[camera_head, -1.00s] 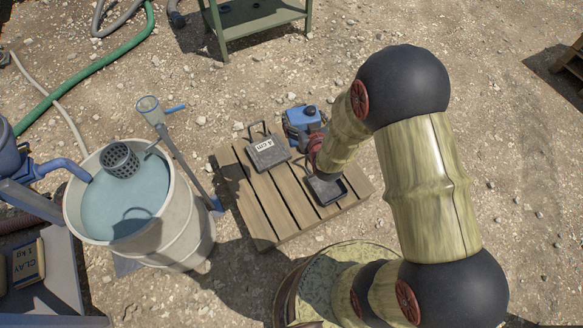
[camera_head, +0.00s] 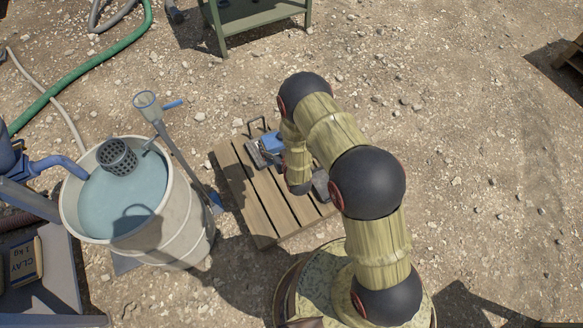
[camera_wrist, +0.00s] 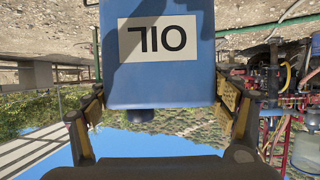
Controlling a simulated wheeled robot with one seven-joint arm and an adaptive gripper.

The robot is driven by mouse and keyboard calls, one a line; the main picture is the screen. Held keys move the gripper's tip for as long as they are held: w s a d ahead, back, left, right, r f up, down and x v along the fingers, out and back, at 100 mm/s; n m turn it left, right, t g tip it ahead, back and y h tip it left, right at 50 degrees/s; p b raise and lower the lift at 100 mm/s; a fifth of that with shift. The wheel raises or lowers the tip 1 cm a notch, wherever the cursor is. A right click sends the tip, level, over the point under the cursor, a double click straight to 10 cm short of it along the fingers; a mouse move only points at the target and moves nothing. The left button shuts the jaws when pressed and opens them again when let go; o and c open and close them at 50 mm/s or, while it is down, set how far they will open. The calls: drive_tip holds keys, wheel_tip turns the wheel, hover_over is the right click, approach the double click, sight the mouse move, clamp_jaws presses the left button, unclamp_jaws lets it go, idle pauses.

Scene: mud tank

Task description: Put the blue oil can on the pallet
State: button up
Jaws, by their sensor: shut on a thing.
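The blue oil can (camera_head: 271,142) shows beside my forearm in the head view, over the far left part of the wooden pallet (camera_head: 262,205). My arm hides part of it, and I cannot tell whether it touches the pallet. In the wrist view the can (camera_wrist: 160,80) fills the upper middle, its white OIL label upside down. My gripper (camera_wrist: 162,100) is shut on it, one finger on each side.
A grey tray (camera_head: 322,184) is on the right of the pallet. A mud barrel (camera_head: 180,235) stands left. The front slats look clear.

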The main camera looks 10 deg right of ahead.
sight(271, 165)
drive_tip(key=shift+n+y, duration=0.3)
drive_tip(key=shift+y, duration=0.2)
drive_tip(key=s+a+f, duration=0.1)
drive_tip(key=f, duration=0.3)
drive_tip(key=s+a+f, duration=0.1)
drive_tip(key=f, duration=0.3)
drive_tip(key=s+a+f, duration=0.1)
drive_tip(key=f, duration=0.3)
drive_tip(key=shift+s+a+b, duration=0.15)
drive_tip(key=shift+b, duration=0.2)
drive_tip(key=s+a+f, duration=0.2)
drive_tip(key=s+f, duration=0.5)
drive_tip(key=f, duration=0.6)
drive_tip(key=w+a+f+b, duration=0.3)
drive_tip(key=w+f+b, duration=0.6)
drive_tip(key=w+f, duration=0.3)
drive_tip(key=shift+w+f+n+y, duration=0.4)
drive_tip(key=shift+w, duration=0.25)
drive_tip(key=shift+f, duration=0.1)
drive_tip(key=o, duration=1.9)
drive_tip(key=shift+s+d+f, duration=0.1)
drive_tip(key=shift+s+f, duration=0.05)
drive_tip(key=shift+o, duration=0.8)
